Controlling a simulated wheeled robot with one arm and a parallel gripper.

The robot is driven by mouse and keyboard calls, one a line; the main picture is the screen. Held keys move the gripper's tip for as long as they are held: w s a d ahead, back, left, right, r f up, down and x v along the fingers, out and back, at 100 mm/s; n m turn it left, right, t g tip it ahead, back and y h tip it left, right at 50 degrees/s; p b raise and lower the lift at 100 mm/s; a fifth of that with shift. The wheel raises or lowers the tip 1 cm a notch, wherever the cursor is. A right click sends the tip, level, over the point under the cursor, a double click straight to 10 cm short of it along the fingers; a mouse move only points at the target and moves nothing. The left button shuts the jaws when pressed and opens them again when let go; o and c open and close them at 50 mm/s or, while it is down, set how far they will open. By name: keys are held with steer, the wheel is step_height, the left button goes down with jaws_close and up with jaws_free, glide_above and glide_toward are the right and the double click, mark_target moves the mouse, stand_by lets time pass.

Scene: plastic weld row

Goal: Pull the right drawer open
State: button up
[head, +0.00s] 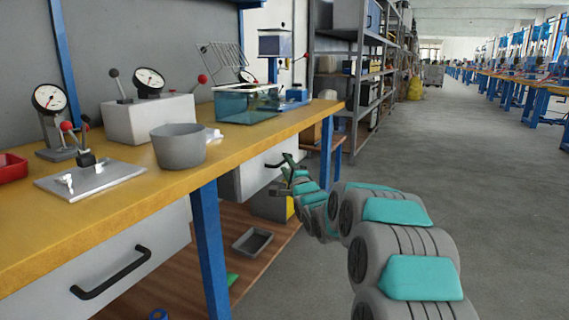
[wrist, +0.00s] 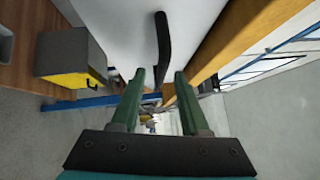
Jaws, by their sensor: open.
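The right drawer (head: 254,178) is a light grey front under the far part of the yellow bench, with a dark bar handle partly hidden by my gripper. My gripper (head: 290,166) is at this handle. In the wrist view, the drawer's pale front (wrist: 118,28) fills the top middle, and the black handle (wrist: 163,45) stands out from it. My gripper (wrist: 160,74) is open there, its two green fingers apart. The near end of the handle appears between the fingertips; whether they touch it I cannot tell. The drawer looks shut.
A left drawer (head: 105,268) with a black handle is nearer, beyond a blue bench leg (head: 209,250). A grey tray (head: 252,242) lies on the lower wooden shelf. The floor at right is clear.

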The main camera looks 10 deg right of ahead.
steer(key=shift+w+a+r, duration=0.1)
steer(key=shift+w, duration=0.5)
steer(key=shift+w+a+r, duration=0.1)
steer(key=shift+w, duration=0.5)
jaws_close()
stand_by(0.6)
